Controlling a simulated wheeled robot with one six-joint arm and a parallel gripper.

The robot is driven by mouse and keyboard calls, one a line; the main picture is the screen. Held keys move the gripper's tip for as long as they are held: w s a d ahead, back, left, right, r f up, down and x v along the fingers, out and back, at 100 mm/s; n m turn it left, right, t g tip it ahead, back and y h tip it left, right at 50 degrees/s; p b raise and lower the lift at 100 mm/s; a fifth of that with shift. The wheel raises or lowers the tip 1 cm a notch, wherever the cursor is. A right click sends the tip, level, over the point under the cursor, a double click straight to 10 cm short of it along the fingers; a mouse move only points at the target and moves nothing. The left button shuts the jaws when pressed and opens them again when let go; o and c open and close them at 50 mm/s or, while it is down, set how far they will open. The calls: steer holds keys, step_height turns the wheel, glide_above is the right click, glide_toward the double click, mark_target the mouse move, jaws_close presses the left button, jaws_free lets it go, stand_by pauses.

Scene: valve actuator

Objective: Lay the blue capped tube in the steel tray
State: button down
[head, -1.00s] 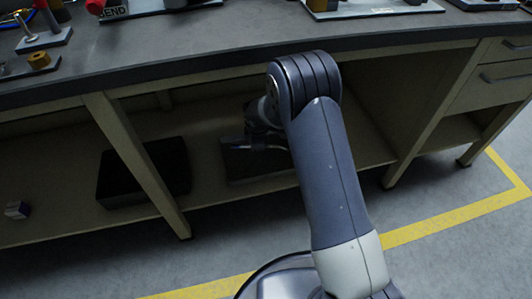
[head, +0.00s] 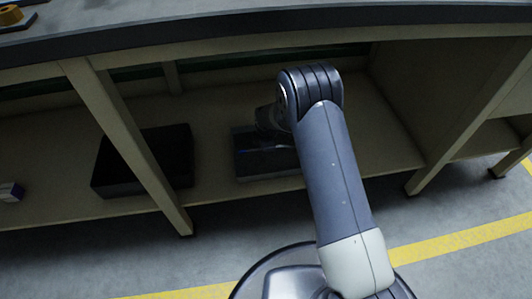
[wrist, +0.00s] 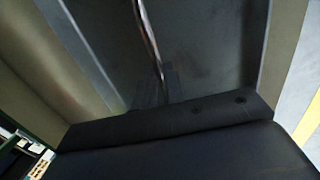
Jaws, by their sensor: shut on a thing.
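The steel tray (head: 268,169) is on the low shelf under the bench, partly hidden behind my arm. Its grey floor (wrist: 215,50) and pale side walls fill much of the wrist view. My gripper (wrist: 158,90) points down toward the tray floor and is shut on the blue capped tube (head: 257,150). In the head view the tube shows as a thin blue streak over the tray. In the wrist view it is a thin long shape (wrist: 148,38) running up from the fingers. I cannot tell whether the tube touches the tray floor.
A black open bin (head: 145,178) stands left on the same shelf, partly behind a slanted bench leg (head: 122,135). The bench top (head: 200,32) overhangs the shelf. Bare shelf lies right of the tray.

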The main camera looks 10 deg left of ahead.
mark_target(265, 157)
step_height(265, 157, down, 3)
steer(key=shift+f+b, duration=0.2)
steer(key=shift+b, duration=0.35)
steer(key=c, duration=1.8)
jaws_free()
steer(key=shift+f, duration=0.1)
steer(key=p+v, duration=0.5)
steer(key=v, duration=0.7)
steer(key=shift+s, duration=0.1)
